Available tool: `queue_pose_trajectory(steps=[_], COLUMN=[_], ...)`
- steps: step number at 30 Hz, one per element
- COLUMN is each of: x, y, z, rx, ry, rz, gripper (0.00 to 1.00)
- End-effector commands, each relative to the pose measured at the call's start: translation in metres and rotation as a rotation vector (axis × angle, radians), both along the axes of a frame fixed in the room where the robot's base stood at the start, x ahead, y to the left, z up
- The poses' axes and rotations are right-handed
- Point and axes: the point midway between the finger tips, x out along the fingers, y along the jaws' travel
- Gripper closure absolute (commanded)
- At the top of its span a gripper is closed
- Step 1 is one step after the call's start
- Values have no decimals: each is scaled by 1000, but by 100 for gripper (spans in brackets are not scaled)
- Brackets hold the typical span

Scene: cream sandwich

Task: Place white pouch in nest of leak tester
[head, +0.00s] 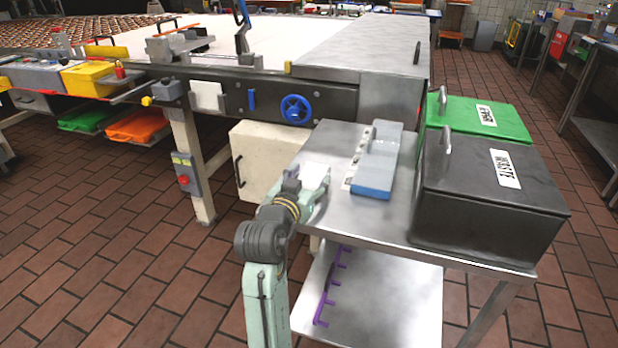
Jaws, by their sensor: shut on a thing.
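The white pouch (315,174) is a small pale flat piece at the left edge of the steel side table. My gripper (312,192) is shut on it, partly hidden behind my wrist. I cannot tell whether the pouch touches the table. The leak tester appears to be the long grey-blue device (379,165) on the same table, to the right of the pouch and apart from it. Its front end is brighter blue, and a pale strip with small marks runs along its left side. I cannot make out its nest clearly.
The steel table (330,143) has bare top around the device. A black waste bin (455,215) and a green-lidded bin (510,122) stand close on its right. A cream cabinet (268,150) and conveyor frame lie behind. A purple rack (327,290) is on the lower shelf.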

Motion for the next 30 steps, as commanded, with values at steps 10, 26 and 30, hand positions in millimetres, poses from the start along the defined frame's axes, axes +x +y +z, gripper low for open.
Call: queue_pose_trajectory(steps=[10,26,30], x=[0,0,0], y=[-1,-1,0], z=[-4,-3,3], rx=[0,0,1], ry=[0,0,-1], rz=[-1,0,0], gripper=[45,27,27])
